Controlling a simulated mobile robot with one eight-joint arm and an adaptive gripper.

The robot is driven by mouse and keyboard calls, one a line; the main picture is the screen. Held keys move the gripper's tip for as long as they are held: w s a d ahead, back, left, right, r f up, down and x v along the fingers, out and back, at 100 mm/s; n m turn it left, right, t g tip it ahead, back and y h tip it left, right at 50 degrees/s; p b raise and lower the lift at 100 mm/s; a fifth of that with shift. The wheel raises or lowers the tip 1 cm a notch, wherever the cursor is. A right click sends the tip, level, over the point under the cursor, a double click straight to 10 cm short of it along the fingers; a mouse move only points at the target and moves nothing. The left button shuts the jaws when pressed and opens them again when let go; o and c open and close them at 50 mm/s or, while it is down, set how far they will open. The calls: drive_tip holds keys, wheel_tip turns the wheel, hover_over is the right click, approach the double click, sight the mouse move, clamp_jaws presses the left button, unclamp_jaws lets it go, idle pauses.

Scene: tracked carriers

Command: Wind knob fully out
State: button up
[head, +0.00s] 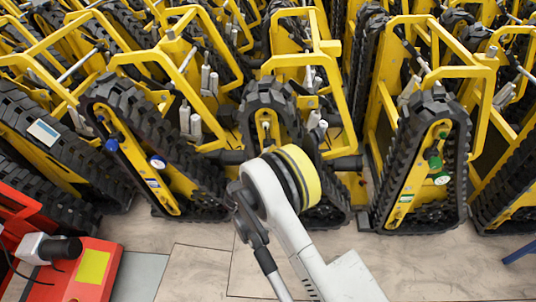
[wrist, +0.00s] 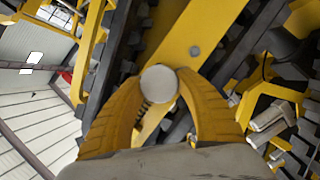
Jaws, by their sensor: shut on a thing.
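The knob (wrist: 158,84) is a pale grey round cap with a threaded stem showing below it in the wrist view. It sits in front of a yellow carrier frame plate (wrist: 190,22). My gripper (wrist: 160,90) has its two yellow ribbed fingers on either side of the knob and is shut on it. In the head view my arm covers the lower part of the middle carrier (head: 262,97), and my gripper and the held knob cannot be made out there.
Yellow carriers with black tracks stand close together in rows. A red machine (head: 95,285) stands at lower left. The floor (head: 190,270) in front is mostly clear.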

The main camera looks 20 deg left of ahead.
drive_tip(key=shift+r, duration=0.1)
idle(0.4)
drive_tip(key=o, duration=1.2)
drive_tip(key=v, duration=0.7)
drive_tip(key=shift+s, duration=0.2)
